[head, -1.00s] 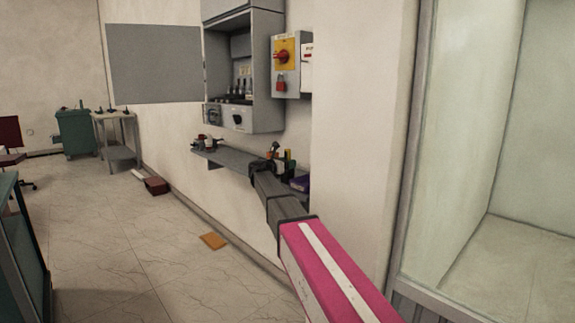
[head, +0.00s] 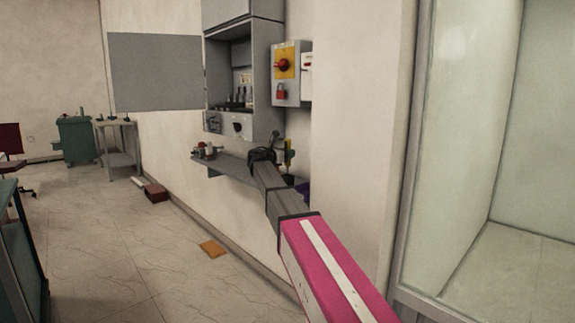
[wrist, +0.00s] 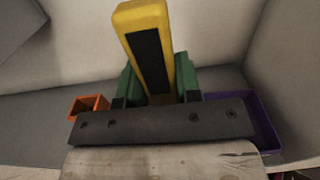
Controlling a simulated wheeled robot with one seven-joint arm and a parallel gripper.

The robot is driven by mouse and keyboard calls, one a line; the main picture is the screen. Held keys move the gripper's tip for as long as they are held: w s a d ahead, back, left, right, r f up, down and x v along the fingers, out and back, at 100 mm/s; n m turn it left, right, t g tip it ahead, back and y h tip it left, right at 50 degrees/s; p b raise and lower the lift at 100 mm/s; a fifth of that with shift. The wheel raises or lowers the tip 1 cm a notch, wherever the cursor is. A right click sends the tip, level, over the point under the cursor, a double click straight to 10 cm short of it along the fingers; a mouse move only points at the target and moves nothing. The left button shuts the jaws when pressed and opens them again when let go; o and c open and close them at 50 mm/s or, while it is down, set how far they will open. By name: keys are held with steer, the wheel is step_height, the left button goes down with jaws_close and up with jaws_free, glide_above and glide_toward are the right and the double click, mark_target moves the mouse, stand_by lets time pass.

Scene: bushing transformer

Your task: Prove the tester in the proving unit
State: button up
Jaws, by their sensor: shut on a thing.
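The tester, a yellow bar-shaped body (wrist: 141,18) with a long black panel, is upright in the wrist view. My gripper (wrist: 157,90) is shut on it, with green pieces pressed close on both sides of its lower part. My gripper's dark palm hides the tester's lower end. In the head view my gripper (head: 288,155) is small and partly behind my dark wrist, above the right end of the grey shelf. I cannot tell which thing is the proving unit.
The grey shelf (head: 232,170) runs along the wall under an open grey cabinet (head: 265,95). A small orange open box (wrist: 88,104) and a purple tray (wrist: 262,125) flank my gripper in the wrist view. A red-and-yellow isolator (head: 284,62) is on the wall above.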

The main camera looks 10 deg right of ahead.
steer(key=shift+r, duration=5.1)
steer(key=w+a+f, duration=0.2)
steer(key=w+a, duration=0.1)
steer(key=w, duration=0.3)
steer(key=w+a+f, duration=0.1)
steer(key=w+a, duration=0.2)
steer(key=w, duration=0.4)
steer(key=shift+s+d+f, duration=0.15)
steer(key=shift+f, duration=2.3)
steer(key=shift+s+d+f, duration=0.1)
steer(key=shift+f, duration=2.35)
steer(key=shift+f, duration=0.15)
step_height(320, 180, up, 9)
